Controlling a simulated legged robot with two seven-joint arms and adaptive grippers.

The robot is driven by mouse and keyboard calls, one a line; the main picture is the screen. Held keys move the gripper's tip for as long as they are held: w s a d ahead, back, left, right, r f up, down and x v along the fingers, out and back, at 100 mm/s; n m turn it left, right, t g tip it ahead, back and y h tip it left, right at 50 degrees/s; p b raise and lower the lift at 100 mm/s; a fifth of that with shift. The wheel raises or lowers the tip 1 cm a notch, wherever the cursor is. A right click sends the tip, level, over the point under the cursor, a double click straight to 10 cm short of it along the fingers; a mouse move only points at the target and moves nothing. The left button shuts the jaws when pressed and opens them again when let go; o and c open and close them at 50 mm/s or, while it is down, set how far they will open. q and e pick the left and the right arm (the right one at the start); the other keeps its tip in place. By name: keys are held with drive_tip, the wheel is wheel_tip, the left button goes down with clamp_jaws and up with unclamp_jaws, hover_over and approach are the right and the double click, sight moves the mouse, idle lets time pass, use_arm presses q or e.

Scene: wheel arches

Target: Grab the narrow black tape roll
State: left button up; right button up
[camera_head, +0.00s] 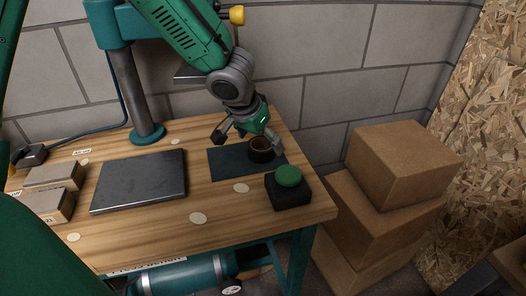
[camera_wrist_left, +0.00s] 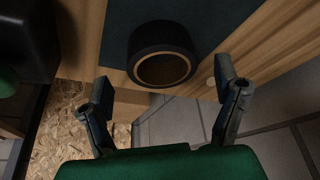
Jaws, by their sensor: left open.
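The narrow black tape roll (camera_head: 262,157) with a brown core lies flat on the dark mat (camera_head: 228,165) at the right of the workbench. My left gripper (camera_head: 248,142) is open above the mat, its fingers spread on either side of the roll in the head view. In the left wrist view the roll (camera_wrist_left: 160,35) sits beyond the fingertips, roughly centred between them, and the open gripper (camera_wrist_left: 165,86) holds nothing. No finger visibly touches the roll. My right gripper is not in view.
A black box with a green button (camera_head: 289,177) stands close in front of the roll. A dark flat plate (camera_head: 140,180) and small boxes (camera_head: 52,176) lie to the left. Stacked cardboard boxes (camera_head: 400,165) are beyond the bench's right edge.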

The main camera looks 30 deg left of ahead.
sight(260, 146)
use_arm(q)
drive_tip(key=f, duration=0.1)
drive_tip(key=w+f, duration=0.1)
drive_tip(key=f, duration=0.1)
drive_tip(key=shift+w+a, duration=0.15)
drive_tip(key=shift+a, duration=0.25)
drive_tip(key=shift+d+r, duration=0.2)
drive_tip(key=shift+d, duration=0.2)
drive_tip(key=c, duration=0.4)
drive_tip(key=shift+d, duration=0.15)
drive_tip(key=c, duration=0.8)
drive_tip(key=shift+c, duration=0.2)
drive_tip(key=shift+a, duration=0.3)
